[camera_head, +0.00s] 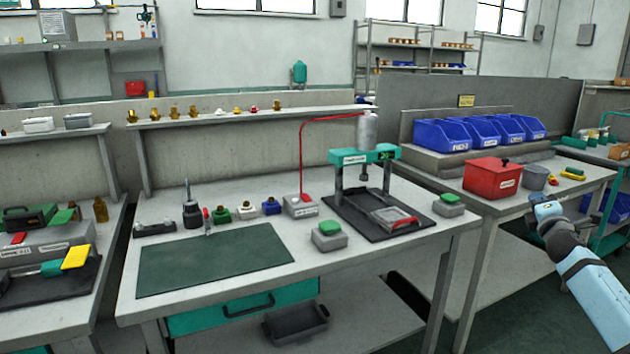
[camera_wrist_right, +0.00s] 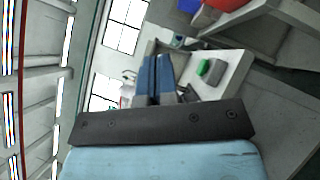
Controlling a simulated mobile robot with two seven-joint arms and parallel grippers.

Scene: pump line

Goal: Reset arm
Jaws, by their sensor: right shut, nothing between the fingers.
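My right arm comes in from the lower right of the head view. Its gripper (camera_head: 546,208) is raised in front of the right-hand table, clear of the things on it. In the right wrist view the two blue fingers (camera_wrist_right: 155,78) lie close together with nothing between them. My left gripper is not in the head view.
The middle workbench (camera_head: 215,318) carries a green mat (camera_head: 212,262), a teal press (camera_head: 364,157) and small parts. Blue bins (camera_head: 441,136), a red box (camera_head: 492,177) and a grey bucket (camera_head: 535,177) stand on the right-hand table. Open floor lies between the tables.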

